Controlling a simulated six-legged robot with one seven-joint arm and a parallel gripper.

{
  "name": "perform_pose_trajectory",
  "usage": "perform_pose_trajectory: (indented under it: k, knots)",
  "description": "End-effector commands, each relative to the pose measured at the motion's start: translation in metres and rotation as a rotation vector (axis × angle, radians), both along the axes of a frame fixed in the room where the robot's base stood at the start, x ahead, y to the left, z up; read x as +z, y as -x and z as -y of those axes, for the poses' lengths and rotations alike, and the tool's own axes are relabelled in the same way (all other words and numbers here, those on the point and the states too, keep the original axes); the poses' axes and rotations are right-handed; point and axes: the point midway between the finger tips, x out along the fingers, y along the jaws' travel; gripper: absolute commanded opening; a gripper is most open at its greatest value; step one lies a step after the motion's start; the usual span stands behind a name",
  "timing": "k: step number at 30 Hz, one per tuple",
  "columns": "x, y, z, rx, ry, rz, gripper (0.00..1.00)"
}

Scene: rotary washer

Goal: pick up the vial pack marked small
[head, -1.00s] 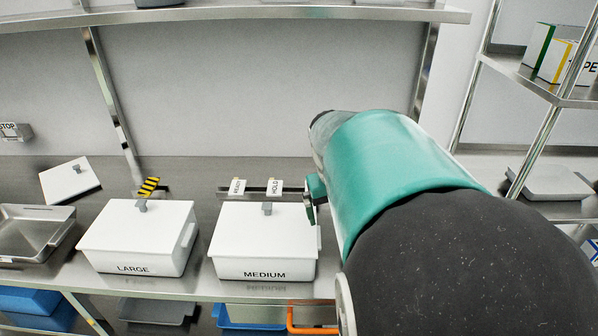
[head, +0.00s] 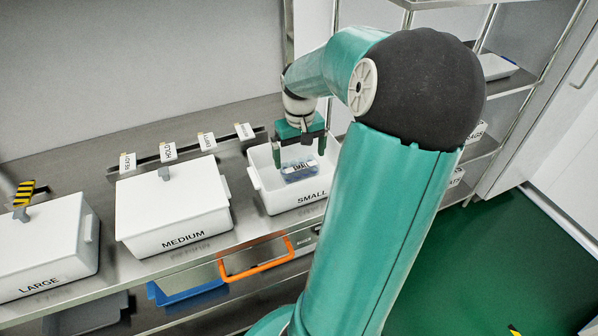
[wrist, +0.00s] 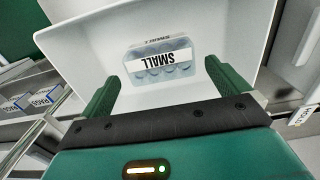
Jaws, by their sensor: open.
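The vial pack (head: 299,170) marked SMALL is a clear bluish pack with a white label. It lies in the open white bin marked SMALL (head: 311,198). In the wrist view the pack (wrist: 160,62) shows its vials under the label, with the lettering upside down, and the bin's white wall (wrist: 90,32) surrounds it. My gripper (head: 299,160) points down over the bin. In the wrist view my gripper (wrist: 161,92) has its two green fingers spread wide and empty, and the pack appears beyond and between them, apart from both.
Lidded white bins marked MEDIUM (head: 175,215) and LARGE (head: 45,245) stand to the left on the steel bench. A rail with several tags (head: 185,150) runs behind them. An orange handle (head: 257,262) sits below the bench front. A shelf rack stands right.

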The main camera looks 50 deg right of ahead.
Motion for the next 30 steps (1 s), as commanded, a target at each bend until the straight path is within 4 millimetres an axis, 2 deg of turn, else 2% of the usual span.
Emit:
perform_pose_trajectory:
  k: [3,10,18,27,30]
  knots:
    - [-0.015,-0.001,0.000,0.002,-0.002,0.001,1.00]
    - [-0.031,-0.002,0.001,0.003,-0.003,0.002,1.00]
    - [-0.066,-0.004,0.002,0.003,-0.002,0.000,1.00]
    - [-0.071,-0.004,0.003,0.002,0.002,0.001,1.00]
    - [-0.071,-0.004,0.003,0.001,0.002,0.001,0.82]
